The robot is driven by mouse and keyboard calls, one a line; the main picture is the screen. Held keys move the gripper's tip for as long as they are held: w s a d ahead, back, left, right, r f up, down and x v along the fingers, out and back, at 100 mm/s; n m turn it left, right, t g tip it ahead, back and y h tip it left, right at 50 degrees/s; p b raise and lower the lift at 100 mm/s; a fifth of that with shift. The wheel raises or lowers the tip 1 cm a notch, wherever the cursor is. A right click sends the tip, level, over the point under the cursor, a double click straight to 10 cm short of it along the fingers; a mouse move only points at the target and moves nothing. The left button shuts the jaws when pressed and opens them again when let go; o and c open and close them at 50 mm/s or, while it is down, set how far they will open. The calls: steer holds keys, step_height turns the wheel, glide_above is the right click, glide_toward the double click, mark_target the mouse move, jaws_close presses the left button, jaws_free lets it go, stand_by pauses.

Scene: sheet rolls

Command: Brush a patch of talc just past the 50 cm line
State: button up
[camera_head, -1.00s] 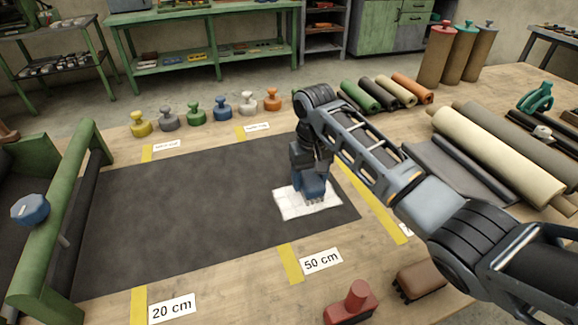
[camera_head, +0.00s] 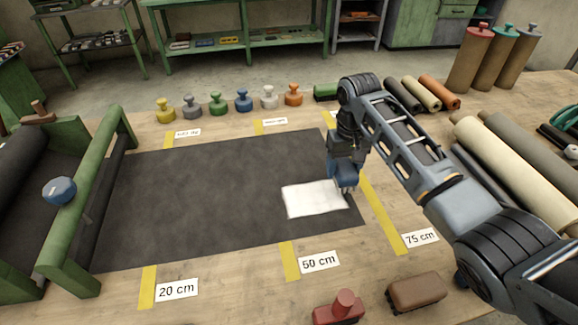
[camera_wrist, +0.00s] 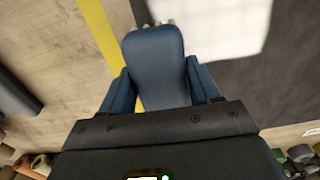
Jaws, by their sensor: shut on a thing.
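A dark sheet (camera_head: 200,200) lies flat over the yellow 20 cm and 50 cm lines. A white talc patch (camera_head: 315,200) sits near its right end, just right of where the 50 cm line (camera_head: 290,262) would run beneath. In the wrist view the patch (camera_wrist: 215,22) is at the top right, with fairly crisp edges. My gripper (camera_head: 345,176) is shut on a blue brush (camera_wrist: 153,65), with pale bristle tips at its far end. The brush is at the patch's right edge, near the sheet's end. I cannot tell whether its bristles touch the sheet.
The 75 cm line (camera_head: 385,225) is to the right. Several coloured knobbed weights (camera_head: 217,103) line the back. A green roll stand (camera_head: 85,205) is at left, and rolls (camera_head: 510,165) at right.

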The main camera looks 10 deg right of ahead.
steer(key=shift+a+r+p, duration=0.1)
steer(key=shift+r+p, duration=1.25)
steer(key=shift+r, duration=1.05)
